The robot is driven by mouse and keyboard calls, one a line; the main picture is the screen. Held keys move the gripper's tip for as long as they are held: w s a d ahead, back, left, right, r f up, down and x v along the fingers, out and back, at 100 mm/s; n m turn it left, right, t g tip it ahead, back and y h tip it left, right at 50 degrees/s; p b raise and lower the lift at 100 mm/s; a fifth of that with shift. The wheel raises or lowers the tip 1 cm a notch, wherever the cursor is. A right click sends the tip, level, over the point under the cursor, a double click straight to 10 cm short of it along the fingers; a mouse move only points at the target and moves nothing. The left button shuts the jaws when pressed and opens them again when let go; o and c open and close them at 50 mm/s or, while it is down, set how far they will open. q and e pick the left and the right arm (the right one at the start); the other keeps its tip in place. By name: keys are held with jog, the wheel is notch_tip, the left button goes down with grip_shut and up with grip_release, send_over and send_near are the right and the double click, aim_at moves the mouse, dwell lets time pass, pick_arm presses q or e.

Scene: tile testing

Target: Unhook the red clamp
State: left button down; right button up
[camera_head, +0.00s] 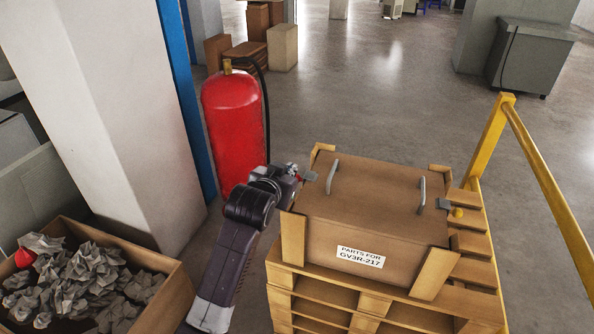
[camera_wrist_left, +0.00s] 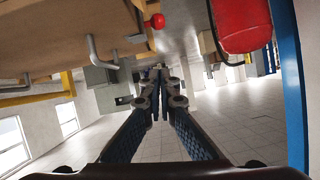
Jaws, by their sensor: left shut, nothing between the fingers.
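The red clamp shows as a round red knob (camera_wrist_left: 158,21) at the edge of the wooden crate in the left wrist view. It lies above the fingertips and looks apart from them. In the head view the clamp's grey metal plate (camera_head: 310,176) shows at the crate's left edge, with the knob mostly hidden by my gripper. My left gripper (camera_head: 293,170) is beside that edge. Its fingers (camera_wrist_left: 160,76) are shut together and empty. The wooden crate (camera_head: 320,236) has a closed lid with two metal handles. My right gripper is not in view.
A yellow-knobbed clamp (camera_head: 458,212) sits on the crate's right side. The crate stands on stacked pallets (camera_head: 340,308). A red fire extinguisher (camera_head: 232,125) stands behind my left arm. A box of crumpled paper (camera_head: 160,300) is at lower left, and a yellow railing (camera_head: 548,165) at right.

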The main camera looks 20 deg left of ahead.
pick_arm(q)
jog(key=shift+s+r, duration=0.1)
jog(key=shift+s, duration=0.05)
jog(key=w+f+p, duration=0.1)
jog(key=w+f, duration=0.7)
jog(key=shift+w+a+p, duration=0.4)
jog(key=shift+a, duration=0.05)
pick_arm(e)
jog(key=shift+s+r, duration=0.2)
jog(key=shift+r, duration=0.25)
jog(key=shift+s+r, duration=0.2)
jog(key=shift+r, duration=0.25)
pick_arm(q)
jog(key=shift+a+f+n, duration=0.1)
jog(key=shift+a+n, duration=0.2)
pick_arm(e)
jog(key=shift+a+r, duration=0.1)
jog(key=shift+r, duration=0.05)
